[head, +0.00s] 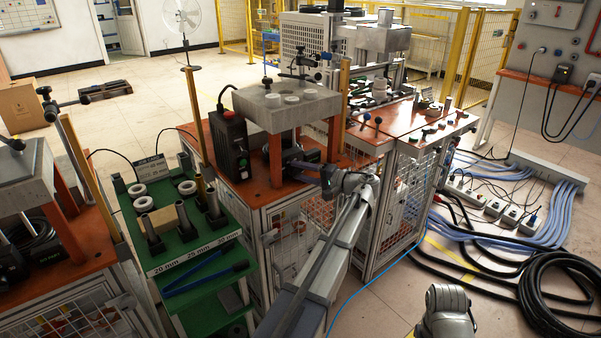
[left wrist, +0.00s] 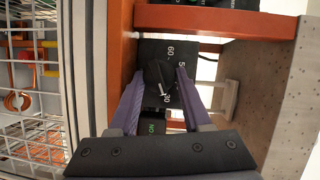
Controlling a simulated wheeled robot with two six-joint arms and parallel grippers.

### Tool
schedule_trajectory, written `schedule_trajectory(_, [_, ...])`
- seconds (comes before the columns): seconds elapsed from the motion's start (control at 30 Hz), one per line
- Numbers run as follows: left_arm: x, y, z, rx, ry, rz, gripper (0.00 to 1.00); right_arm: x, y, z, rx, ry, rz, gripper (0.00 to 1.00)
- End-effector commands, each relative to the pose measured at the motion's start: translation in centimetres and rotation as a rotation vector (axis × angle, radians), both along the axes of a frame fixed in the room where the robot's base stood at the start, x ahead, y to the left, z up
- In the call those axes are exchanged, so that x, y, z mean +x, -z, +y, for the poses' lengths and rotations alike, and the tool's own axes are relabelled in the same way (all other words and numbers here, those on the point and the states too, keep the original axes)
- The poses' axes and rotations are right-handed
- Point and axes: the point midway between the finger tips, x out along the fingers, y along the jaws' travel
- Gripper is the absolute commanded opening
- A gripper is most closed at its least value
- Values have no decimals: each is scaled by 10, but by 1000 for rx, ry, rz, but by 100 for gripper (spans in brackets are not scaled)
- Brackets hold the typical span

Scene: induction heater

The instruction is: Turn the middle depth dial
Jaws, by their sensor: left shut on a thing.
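The depth dial (left wrist: 158,74) is a round black knob with a white pointer line. It sits on a black panel (left wrist: 174,48) with white numbers such as 60 and 30, on the middle station under its grey block. In the left wrist view, the purple fingers of my left gripper (left wrist: 159,80) are on either side of the dial and shut on it. In the head view, my left gripper (head: 305,168) reaches in under the grey block (head: 287,104), and the dial is hidden there. My right gripper is not in view.
An orange-red post (left wrist: 119,60) and a wire-mesh door (left wrist: 28,100) are close on the left in the wrist view. A concrete-like slab (left wrist: 295,110) is close on the right. A green cart (head: 190,262) with rings and tools stands left of the middle station. Cables (head: 500,220) lie on the floor at right.

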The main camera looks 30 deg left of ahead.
Motion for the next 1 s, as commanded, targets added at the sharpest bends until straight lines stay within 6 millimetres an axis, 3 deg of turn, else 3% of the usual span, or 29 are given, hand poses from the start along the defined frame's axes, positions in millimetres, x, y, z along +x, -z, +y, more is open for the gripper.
schedule_trajectory(0.1, [0,0,-1,-2,1,2,0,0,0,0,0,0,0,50])
schedule_trajectory(0.13, [0,0,-1,-2,1,2,52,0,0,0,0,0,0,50])
schedule_trajectory(0.37, [0,1,0,-3,1,0,78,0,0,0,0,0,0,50])
schedule_trajectory(0.73, [-1,-2,0,-27,1,-50,78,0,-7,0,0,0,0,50])
schedule_trajectory(1.0, [-2,-8,0,-148,4,-347,78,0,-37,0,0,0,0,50])
